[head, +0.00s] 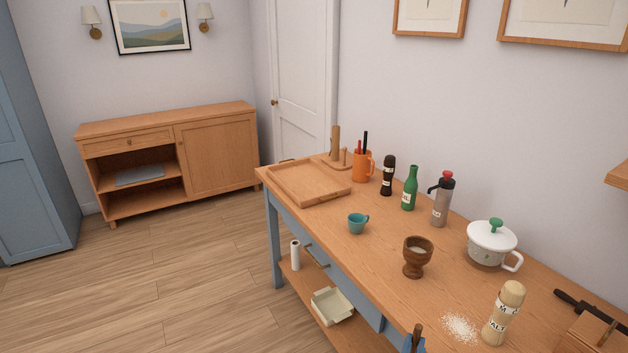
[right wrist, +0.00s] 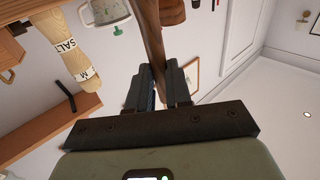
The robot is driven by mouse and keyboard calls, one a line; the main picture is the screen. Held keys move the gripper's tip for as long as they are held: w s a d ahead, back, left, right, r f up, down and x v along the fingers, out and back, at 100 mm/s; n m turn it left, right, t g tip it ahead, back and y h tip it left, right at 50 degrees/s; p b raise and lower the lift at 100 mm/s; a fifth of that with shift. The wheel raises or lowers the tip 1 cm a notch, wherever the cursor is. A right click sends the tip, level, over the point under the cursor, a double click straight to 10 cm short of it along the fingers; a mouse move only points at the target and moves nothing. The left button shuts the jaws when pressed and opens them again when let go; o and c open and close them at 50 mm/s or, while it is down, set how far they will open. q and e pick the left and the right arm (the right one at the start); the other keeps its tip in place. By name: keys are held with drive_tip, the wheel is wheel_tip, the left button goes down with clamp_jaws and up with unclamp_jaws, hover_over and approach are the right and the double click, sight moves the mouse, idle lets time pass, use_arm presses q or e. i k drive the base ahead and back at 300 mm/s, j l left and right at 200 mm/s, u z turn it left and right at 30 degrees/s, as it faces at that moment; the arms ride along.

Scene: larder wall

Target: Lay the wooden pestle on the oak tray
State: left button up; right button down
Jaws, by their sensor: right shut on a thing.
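The oak tray (head: 308,183) lies empty at the far end of the wooden table in the head view. The dark brown wooden pestle (right wrist: 150,38) is between the fingers of my right gripper (right wrist: 168,85) in the right wrist view. My right gripper (head: 413,346) is shut on it and only just shows at the bottom edge of the head view, with the pestle's end (head: 418,330) sticking up. It is at the table's near front edge, well away from the tray. My left gripper is not in view.
Between them stand a wooden mortar (head: 417,257) and a teal cup (head: 357,223). A salt mill (head: 503,313), spilled salt (head: 461,327) and a white lidded pot (head: 491,245) are at the right. Bottles and an orange utensil mug (head: 363,167) line the back.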

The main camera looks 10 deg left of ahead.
sight(297, 184)
drive_tip(key=i+j+u, duration=0.2)
drive_tip(key=i, duration=0.25)
drive_tip(key=i+j+u, duration=0.25)
drive_tip(key=i, duration=0.15)
